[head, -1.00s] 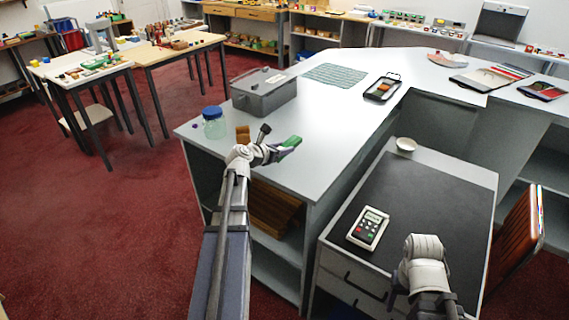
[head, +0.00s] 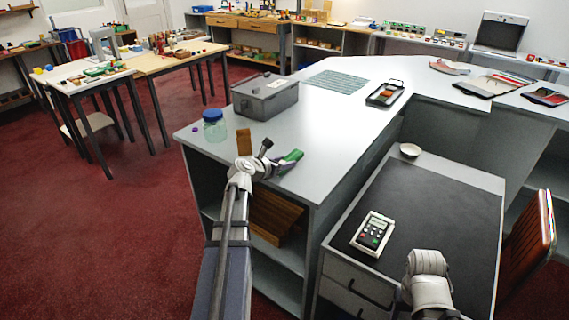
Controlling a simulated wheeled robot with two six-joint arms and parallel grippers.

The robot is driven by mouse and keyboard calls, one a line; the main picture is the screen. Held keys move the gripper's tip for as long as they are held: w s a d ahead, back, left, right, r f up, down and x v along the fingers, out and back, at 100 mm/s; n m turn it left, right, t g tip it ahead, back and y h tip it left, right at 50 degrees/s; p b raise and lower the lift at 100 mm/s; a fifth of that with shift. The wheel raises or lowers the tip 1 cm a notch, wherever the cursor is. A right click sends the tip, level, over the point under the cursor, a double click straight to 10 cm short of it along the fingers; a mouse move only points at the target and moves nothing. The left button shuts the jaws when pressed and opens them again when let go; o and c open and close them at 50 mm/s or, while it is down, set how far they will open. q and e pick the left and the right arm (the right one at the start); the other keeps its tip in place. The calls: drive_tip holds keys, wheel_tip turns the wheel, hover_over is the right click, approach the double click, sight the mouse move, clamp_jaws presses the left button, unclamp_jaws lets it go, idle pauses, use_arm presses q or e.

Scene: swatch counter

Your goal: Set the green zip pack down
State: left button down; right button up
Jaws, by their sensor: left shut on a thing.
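The green zip pack (head: 291,158) is in my left gripper (head: 279,163), above the front part of the grey counter (head: 330,130) in the head view. The gripper is shut on it, and its jaws hide part of the pack. I cannot tell whether the pack touches the counter top. My right arm shows at the lower right, over the dark-topped desk. Its jaws are not clear there, so I cannot tell their state.
A brown block (head: 243,141), a blue-lidded jar (head: 214,126) and a grey box (head: 265,96) stand left of the pack. A green mat (head: 337,82) and a black tray (head: 385,93) lie farther back. The counter right of the pack is clear.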

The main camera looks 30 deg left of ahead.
use_arm(q)
drive_tip(key=shift+c, duration=1.7)
unclamp_jaws()
drive_tip(key=shift+f, duration=0.1)
drive_tip(key=shift+s+r+p, duration=0.1)
drive_tip(key=shift+r+p, duration=0.2)
drive_tip(key=shift+p, duration=0.05)
drive_tip(key=p+v, duration=0.4)
drive_tip(key=v, duration=0.7)
drive_tip(key=shift+s, duration=0.4)
